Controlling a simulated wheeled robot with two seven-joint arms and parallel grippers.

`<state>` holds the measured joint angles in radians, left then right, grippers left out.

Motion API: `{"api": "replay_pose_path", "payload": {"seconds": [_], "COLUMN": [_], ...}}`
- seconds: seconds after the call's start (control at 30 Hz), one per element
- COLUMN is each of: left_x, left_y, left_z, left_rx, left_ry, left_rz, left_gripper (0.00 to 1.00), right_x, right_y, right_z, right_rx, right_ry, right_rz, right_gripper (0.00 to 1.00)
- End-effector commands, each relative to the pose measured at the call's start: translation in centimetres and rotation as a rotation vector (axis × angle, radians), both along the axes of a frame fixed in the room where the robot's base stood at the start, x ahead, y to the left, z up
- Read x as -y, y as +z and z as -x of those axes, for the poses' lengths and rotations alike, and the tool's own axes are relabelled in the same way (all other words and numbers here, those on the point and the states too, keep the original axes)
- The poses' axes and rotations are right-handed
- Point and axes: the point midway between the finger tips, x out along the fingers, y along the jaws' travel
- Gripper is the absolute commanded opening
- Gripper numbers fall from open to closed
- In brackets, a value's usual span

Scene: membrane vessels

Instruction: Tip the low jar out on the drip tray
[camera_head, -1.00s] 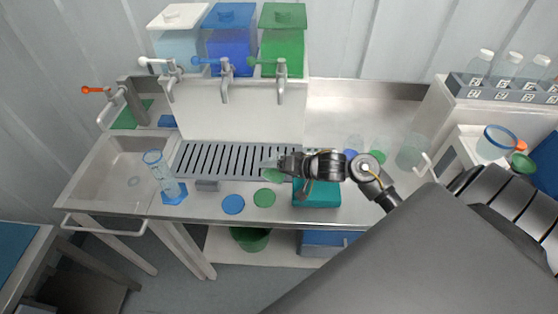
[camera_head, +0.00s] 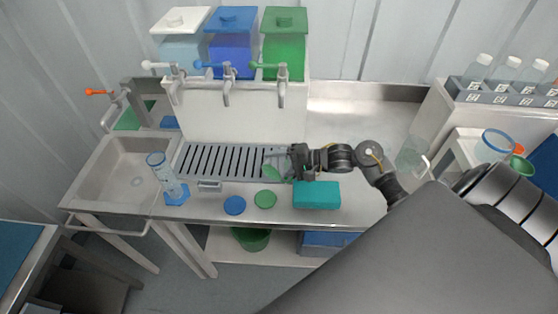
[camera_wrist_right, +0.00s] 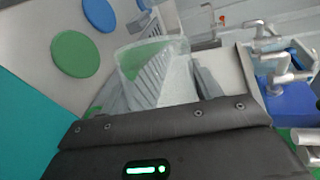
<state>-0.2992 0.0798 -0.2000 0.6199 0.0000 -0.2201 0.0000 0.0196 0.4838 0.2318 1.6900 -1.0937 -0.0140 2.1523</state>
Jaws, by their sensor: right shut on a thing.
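The low jar (camera_head: 278,164) is clear with some green in it. My right gripper (camera_head: 291,163) is shut on it and holds it over the right end of the slotted drip tray (camera_head: 222,161). In the right wrist view the jar (camera_wrist_right: 158,72) sits between the two fingers of my right gripper (camera_wrist_right: 160,88), with green near its far side and tray slots showing through the glass. The jar looks tilted; whether liquid is leaving it I cannot tell. My left gripper is out of view.
Blue, white and green dispensers with taps (camera_head: 226,92) stand behind the tray. In front lie a teal block (camera_head: 317,195), a green disc (camera_head: 265,199) and a blue disc (camera_head: 234,205). A tall cylinder (camera_head: 166,174) stands left, beside the sink (camera_head: 120,175).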

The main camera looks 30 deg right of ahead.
Motion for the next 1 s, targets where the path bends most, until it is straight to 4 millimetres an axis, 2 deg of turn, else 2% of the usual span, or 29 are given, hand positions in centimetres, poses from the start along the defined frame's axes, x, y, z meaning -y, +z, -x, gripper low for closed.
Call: {"api": "replay_pose_path", "payload": {"seconds": [0.03, 0.6, 1.0], "left_x": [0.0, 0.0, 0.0], "left_y": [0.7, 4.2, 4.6], "left_z": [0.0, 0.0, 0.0], "left_rx": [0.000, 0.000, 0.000], "left_ry": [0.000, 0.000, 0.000], "left_rz": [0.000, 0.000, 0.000], "left_gripper": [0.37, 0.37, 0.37], "right_x": [0.1, 0.9, 1.6], "right_y": [0.4, 1.6, 2.0], "right_z": [-0.1, -0.4, -0.7], "right_rx": [-0.008, -0.113, -0.184], "right_ry": [-0.001, -0.002, -0.001], "right_rz": [-0.017, -0.270, -0.442], "right_gripper": [0.38, 0.38, 0.38]}}
